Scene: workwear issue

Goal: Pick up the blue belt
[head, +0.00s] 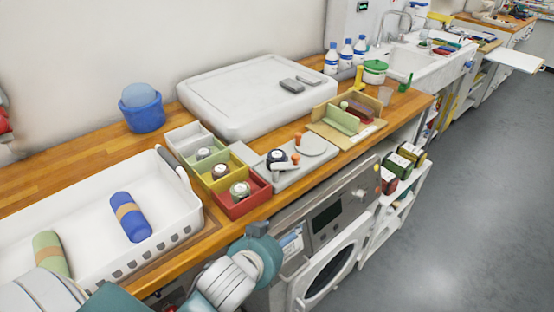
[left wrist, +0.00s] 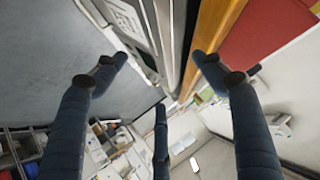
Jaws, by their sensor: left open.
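A coiled dark navy belt-like roll (head: 276,157) sits on a grey plate (head: 290,178) on the counter; its exact colour is hard to tell. A bright blue roll with a tan band (head: 130,217) lies in the white basket (head: 185,222), beside a green banded roll (head: 48,253). My left gripper (head: 257,230) is in front of the counter edge, near the red bin and apart from these things. In the left wrist view its dark fingers (left wrist: 168,75) are spread, with nothing between them. My right gripper is not in view.
Small red-orange parts stand on the grey plate. A blue tub (head: 143,112), a large white lidded box (head: 235,95) and a cardboard tray (head: 330,133) stand around. A washing machine (head: 325,255) is below the counter edge.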

